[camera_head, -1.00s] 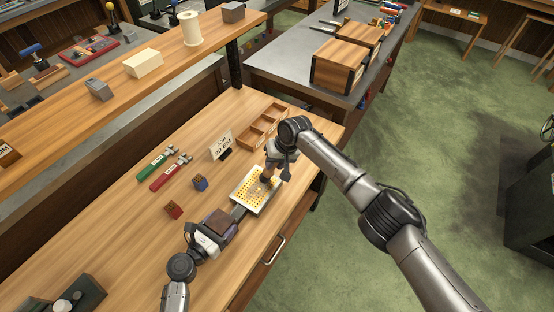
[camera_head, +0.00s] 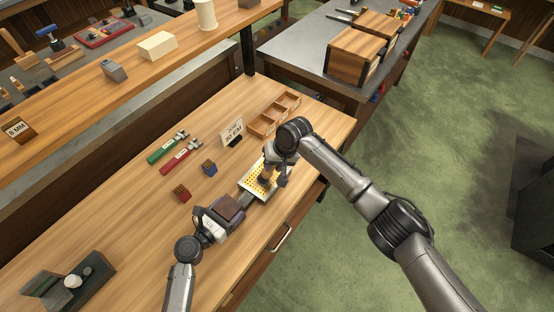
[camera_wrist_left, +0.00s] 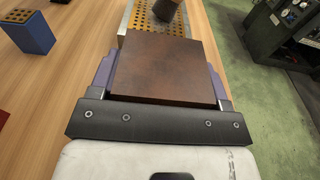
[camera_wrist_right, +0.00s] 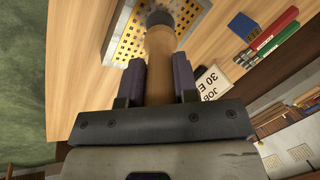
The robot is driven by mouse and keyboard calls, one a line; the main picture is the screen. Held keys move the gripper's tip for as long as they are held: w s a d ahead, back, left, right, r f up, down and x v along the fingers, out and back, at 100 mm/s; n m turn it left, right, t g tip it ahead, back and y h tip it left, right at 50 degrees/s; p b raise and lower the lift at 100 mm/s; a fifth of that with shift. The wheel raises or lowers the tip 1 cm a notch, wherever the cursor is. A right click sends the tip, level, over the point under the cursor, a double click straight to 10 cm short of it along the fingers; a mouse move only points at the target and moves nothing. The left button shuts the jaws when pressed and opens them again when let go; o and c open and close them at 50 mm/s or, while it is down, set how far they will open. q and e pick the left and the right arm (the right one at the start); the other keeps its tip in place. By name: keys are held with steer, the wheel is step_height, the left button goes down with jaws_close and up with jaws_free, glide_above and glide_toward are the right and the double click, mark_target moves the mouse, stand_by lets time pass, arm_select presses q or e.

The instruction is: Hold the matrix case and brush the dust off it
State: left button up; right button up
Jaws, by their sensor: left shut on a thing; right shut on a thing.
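The matrix case (camera_head: 249,187) is a pale metal frame with a grid of gold cells, lying at the bench's front edge. My left gripper (camera_head: 239,203) is shut on its brown handle-like block (camera_wrist_left: 168,68), which fills the space between the purple fingers in the left wrist view. My right gripper (camera_head: 272,166) is shut on the brush (camera_wrist_right: 158,60), a wooden handle with a dark round head. The brush head is over the case's grid (camera_wrist_right: 128,42), seemingly touching it. A greyish patch shows near the head in the right wrist view. The arm hides part of the case.
A blue block (camera_head: 209,169) and a red block (camera_head: 182,193) stand left of the case. A job card (camera_head: 231,131), green (camera_head: 167,148) and red (camera_head: 181,156) tools and a wooden divided tray (camera_head: 273,116) lie behind.

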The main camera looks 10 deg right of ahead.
steer(key=shift+s+a, duration=1.5)
steer(key=shift+s, duration=0.05)
steer(key=w+d, duration=0.7)
steer(key=w, duration=0.2)
steer(key=shift+w+d, duration=0.2)
steer(key=shift+d, duration=0.05)
stand_by(0.5)
steer(key=s+a, duration=0.8)
steer(key=shift+s+a, duration=0.2)
steer(key=shift+s, duration=0.1)
stand_by(1.2)
steer(key=shift+r, duration=0.1)
steer(key=shift+r, duration=2.95)
